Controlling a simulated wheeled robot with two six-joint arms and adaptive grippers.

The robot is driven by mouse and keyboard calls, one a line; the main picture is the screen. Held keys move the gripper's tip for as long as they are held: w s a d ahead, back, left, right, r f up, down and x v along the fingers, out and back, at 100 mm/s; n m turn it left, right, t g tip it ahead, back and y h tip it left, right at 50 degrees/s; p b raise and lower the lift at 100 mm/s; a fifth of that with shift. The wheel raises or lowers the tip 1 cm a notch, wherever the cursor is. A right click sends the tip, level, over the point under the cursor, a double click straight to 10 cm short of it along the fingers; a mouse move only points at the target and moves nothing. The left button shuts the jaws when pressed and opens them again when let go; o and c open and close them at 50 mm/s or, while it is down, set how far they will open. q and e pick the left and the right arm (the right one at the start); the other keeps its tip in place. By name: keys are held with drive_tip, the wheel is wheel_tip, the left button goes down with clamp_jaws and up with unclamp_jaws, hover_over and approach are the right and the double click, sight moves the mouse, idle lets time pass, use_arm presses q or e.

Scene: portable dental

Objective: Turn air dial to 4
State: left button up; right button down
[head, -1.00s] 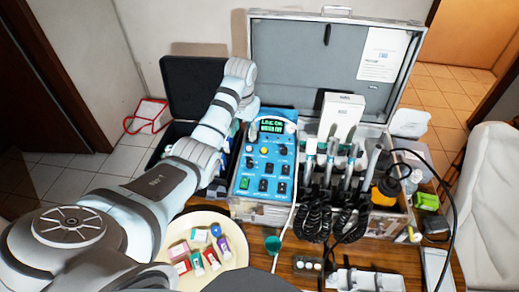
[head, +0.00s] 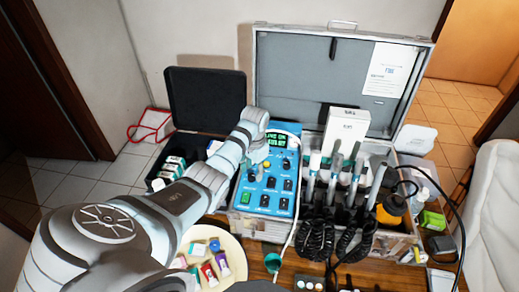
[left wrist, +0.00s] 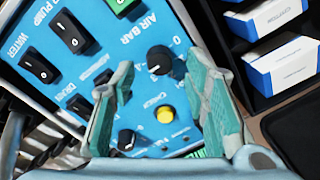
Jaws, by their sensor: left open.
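The blue control panel (head: 268,205) stands in the open metal case, with a lit green display, switches and dials. In the left wrist view, the black air dial (left wrist: 160,59) is beside the printed words "AIR BAR", with a 0 near it. Its exact setting is too small to read. My left gripper (left wrist: 160,66) is open, its two teal fingers on either side of the dial with gaps; I cannot tell whether they touch the panel. In the head view, my left gripper covers the panel's upper left. My right gripper is not in view.
A yellow button (left wrist: 165,115) and another black knob (left wrist: 126,139) sit near the dial. Dental handpieces with coiled black hoses stand right of the panel. A round tray (head: 233,248) holds small tubes. White boxes (left wrist: 287,62) lie in a dark case beside the panel.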

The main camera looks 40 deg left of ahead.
use_arm(q)
drive_tip(key=shift+s+a+f+b, duration=0.1)
drive_tip(key=shift+s+f+b, duration=0.1)
drive_tip(key=shift+f, duration=0.35)
drive_tip(key=shift+s+f+b, duration=0.1)
drive_tip(key=shift+f+b, duration=0.1)
drive_tip(key=shift+f, duration=0.35)
drive_tip(key=shift+r, duration=0.1)
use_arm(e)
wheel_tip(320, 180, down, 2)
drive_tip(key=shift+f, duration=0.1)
use_arm(q)
drive_tip(key=shift+w+r, duration=0.1)
clamp_jaws()
drive_tip(key=m+p, duration=0.1)
drive_tip(key=p, duration=0.2)
drive_tip(key=shift+r, duration=0.35)
drive_tip(key=shift+f+m, duration=0.2)
drive_tip(key=shift+m, duration=0.2)
drive_tip(key=shift+f, duration=0.2)
unclamp_jaws()
drive_tip(key=shift+r, duration=0.1)
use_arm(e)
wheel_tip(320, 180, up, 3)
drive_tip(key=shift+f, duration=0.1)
